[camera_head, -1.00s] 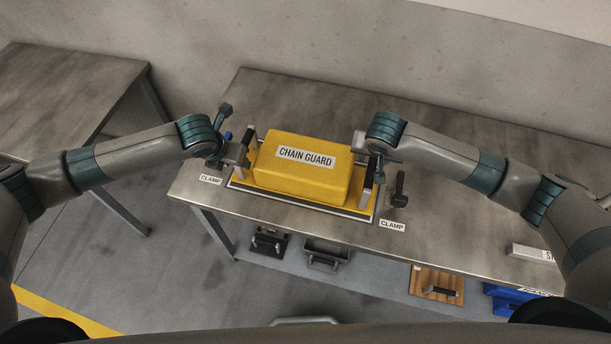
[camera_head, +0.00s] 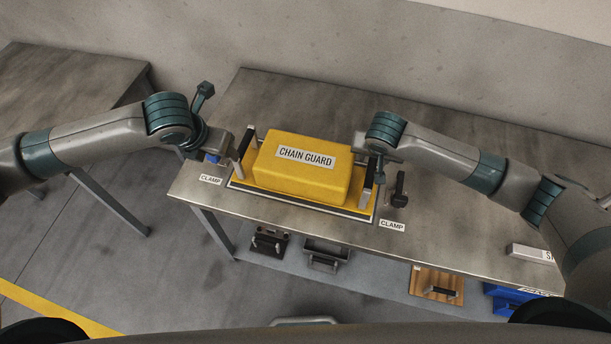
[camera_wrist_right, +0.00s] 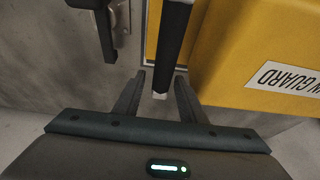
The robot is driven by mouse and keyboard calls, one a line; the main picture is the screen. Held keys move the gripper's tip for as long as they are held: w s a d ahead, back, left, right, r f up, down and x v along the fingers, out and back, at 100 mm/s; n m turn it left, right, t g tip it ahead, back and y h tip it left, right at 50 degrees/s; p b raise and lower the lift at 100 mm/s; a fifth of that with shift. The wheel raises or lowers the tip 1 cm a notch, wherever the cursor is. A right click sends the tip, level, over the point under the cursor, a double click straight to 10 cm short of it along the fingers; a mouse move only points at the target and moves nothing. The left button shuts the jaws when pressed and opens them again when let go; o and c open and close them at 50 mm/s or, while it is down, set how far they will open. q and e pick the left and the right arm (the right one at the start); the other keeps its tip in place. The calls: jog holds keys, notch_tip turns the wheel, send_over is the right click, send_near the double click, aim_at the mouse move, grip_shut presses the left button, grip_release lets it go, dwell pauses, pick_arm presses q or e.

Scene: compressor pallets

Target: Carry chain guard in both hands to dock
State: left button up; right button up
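The yellow chain guard (camera_head: 302,178), a box with a white label, sits flat on a thin base on the workbench. An upright handle stands at each end: the left handle (camera_head: 245,143) and the right handle (camera_head: 366,187). My right gripper (camera_wrist_right: 161,80) is open, with the dark bar of the right handle (camera_wrist_right: 174,45) in front of and partly between its fingers. My left gripper (camera_head: 226,148) is beside the left handle, on its left; its fingers are too small to tell open from shut. A dark clamp (camera_head: 399,188) stands right of the guard.
A lower shelf holds dark fixtures (camera_head: 322,255), a wooden block (camera_head: 437,283) and blue bins (camera_head: 512,297). Another table (camera_head: 70,90) stands at the left, with open floor between.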

jog(key=v, duration=1.2)
jog(key=shift+s, duration=0.1)
dwell(0.6)
